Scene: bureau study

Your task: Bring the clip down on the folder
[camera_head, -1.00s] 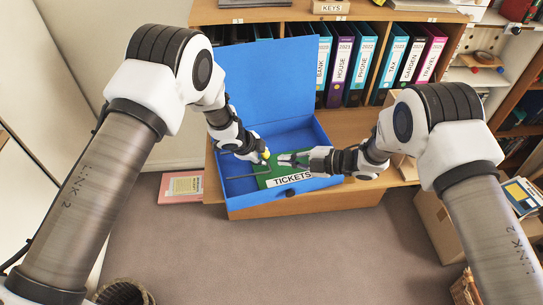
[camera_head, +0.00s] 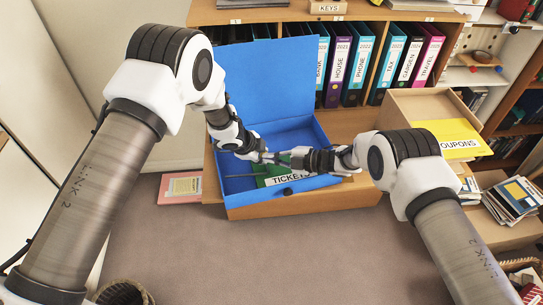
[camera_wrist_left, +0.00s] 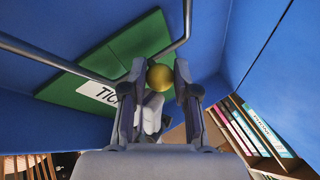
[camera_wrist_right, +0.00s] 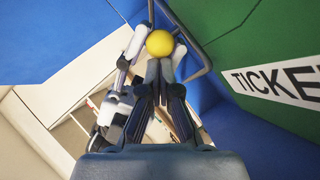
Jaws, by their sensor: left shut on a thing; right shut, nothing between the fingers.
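The blue box file (camera_head: 250,202) stands open on the low shelf with its lid (camera_head: 270,85) up. The green folder (camera_head: 262,183), labelled TICKETS, lies inside it; it also shows in the left wrist view (camera_wrist_left: 100,72). The clip is a bent metal wire (camera_wrist_left: 62,60) with a yellow knob (camera_wrist_left: 158,77), crossing over the folder. Whether the wire touches the folder I cannot tell. My left gripper (camera_head: 266,157) is shut on the knob. My right gripper (camera_head: 283,158) is shut and empty, its tips (camera_wrist_right: 163,64) close beside the knob. The grippers hide the knob in the head view.
Several ring binders (camera_head: 360,65) stand on the shelf behind the lid. A yellow COUPONS folder (camera_head: 455,134) sits in a box at the right. A pink folder (camera_head: 180,188) lies on the floor at the left. The carpet (camera_head: 200,250) in front is clear.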

